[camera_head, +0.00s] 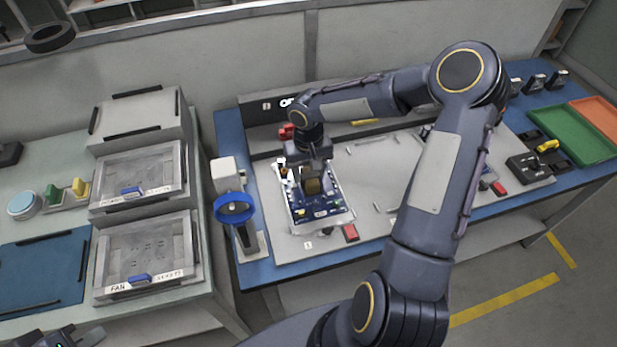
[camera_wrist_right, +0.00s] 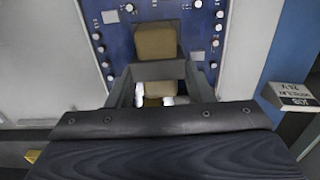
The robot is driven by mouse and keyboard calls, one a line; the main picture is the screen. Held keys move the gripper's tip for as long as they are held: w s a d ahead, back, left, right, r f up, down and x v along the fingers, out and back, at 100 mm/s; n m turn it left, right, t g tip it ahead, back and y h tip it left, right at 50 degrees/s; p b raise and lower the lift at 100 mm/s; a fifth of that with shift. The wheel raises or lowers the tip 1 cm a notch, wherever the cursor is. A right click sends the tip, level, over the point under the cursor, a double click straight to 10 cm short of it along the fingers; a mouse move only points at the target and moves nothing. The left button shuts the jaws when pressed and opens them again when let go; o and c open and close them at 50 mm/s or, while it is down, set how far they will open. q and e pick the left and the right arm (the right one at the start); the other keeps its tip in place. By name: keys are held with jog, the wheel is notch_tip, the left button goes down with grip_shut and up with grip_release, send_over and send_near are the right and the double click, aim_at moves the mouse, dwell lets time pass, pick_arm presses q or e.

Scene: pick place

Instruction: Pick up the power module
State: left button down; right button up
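A tan-brown block (camera_head: 312,187), which looks like the power module, is at the blue circuit board (camera_head: 325,209) on the workbench. In the right wrist view the block (camera_wrist_right: 156,41) shows over the board just beyond my fingertips, and another tan surface shows between the fingers. My right gripper (camera_head: 309,172) points down over the board, right at the block; its fingertips (camera_wrist_right: 160,70) partly hide what lies between them. I cannot tell whether they grip it. Part of my left gripper (camera_head: 62,338) shows at the bottom left edge, away from the board.
A blue ring fixture (camera_head: 235,208) stands left of the board. A red block (camera_head: 350,233) lies at the board's front right corner. Grey bins (camera_head: 145,265) stand on the left bench. Green (camera_head: 572,134) and orange (camera_head: 598,118) trays are at far right. A labelled box (camera_wrist_right: 291,98) is right in the wrist view.

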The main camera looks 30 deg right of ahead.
grip_shut()
jog(key=shift+w+r, duration=0.1)
jog(key=shift+r, duration=0.05)
jog(key=shift+r, duration=0.5)
notch_tip(320, 180, up, 2)
jog(key=shift+r, duration=0.1)
notch_tip(320, 180, up, 6)
send_over(323, 191)
jog(key=s+d+r+p, duration=0.2)
jog(key=s+r+p, duration=0.1)
jog(key=s+r, duration=0.4)
jog(key=shift+s+r, duration=0.35)
jog(key=shift+s, duration=0.4)
jog(key=shift+d, duration=0.1)
